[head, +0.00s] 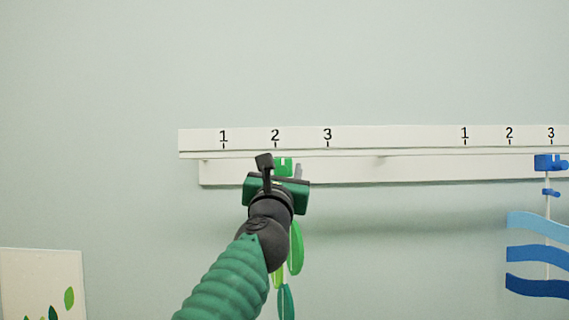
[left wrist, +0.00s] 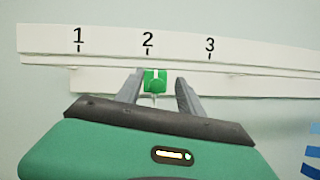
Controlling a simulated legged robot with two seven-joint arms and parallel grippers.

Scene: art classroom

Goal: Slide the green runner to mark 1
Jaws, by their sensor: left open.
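The green runner (head: 283,167) hangs on the white rail (head: 400,140) just right of mark 2 (head: 276,135), partly hidden behind my left gripper in the head view. Mark 1 (head: 224,136) is to its left on the rail. In the left wrist view the runner (left wrist: 155,80) sits between the two fingers of my left gripper (left wrist: 160,88), which are open with a gap on each side. Green leaf shapes (head: 296,248) hang below the runner, partly covered by my arm. My right gripper is in neither view.
The rail has a second set of marks at the right, where a blue runner (head: 546,163) hangs near mark 3 with blue wavy strips (head: 540,254) below. The rail between marks 1 and 2 looks clear. A leaf picture (head: 40,285) is at the lower left.

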